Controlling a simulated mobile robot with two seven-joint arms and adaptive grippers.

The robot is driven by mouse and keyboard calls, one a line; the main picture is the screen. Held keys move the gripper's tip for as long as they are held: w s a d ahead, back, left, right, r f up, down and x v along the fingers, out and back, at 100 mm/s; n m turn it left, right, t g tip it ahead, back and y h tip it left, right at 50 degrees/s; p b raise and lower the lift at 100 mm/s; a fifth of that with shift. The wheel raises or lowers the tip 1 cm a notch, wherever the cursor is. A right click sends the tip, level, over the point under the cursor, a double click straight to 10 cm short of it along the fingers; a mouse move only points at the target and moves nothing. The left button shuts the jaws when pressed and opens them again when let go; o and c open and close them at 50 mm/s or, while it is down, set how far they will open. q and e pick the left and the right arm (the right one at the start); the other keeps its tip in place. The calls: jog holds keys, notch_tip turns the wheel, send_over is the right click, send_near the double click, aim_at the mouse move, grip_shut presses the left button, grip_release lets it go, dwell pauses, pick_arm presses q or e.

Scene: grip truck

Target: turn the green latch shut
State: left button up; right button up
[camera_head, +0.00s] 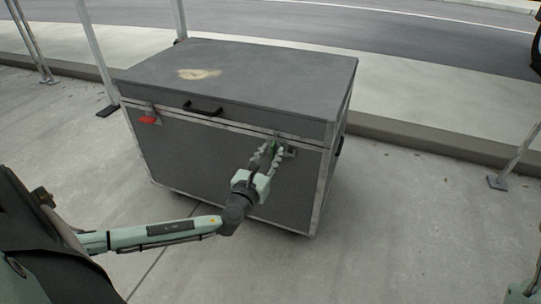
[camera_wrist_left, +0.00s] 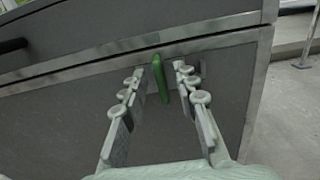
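The green latch (camera_wrist_left: 160,78) is on the front of a grey case (camera_head: 190,150), just below the lid seam at the right. In the left wrist view its handle stands nearly upright, tilted slightly. My left gripper (camera_head: 272,150) is at the latch, and in the left wrist view its fingers (camera_wrist_left: 158,78) are spread on either side of the handle, with gaps showing. In the head view the fingers partly cover the latch (camera_head: 277,145). My right gripper is not clearly visible; only a bit of my right arm shows at the lower right corner.
The case lid is closed. A red latch (camera_head: 148,120) is at the front left and a black handle (camera_head: 203,108) at the front middle. Metal posts (camera_head: 98,50) stand behind the left side, and another post (camera_head: 515,160) stands at the right. Pavement around the case is clear.

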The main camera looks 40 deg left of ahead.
pick_arm(q)
jog(key=shift+w, duration=0.2)
jog(key=shift+c, duration=0.6)
grip_shut()
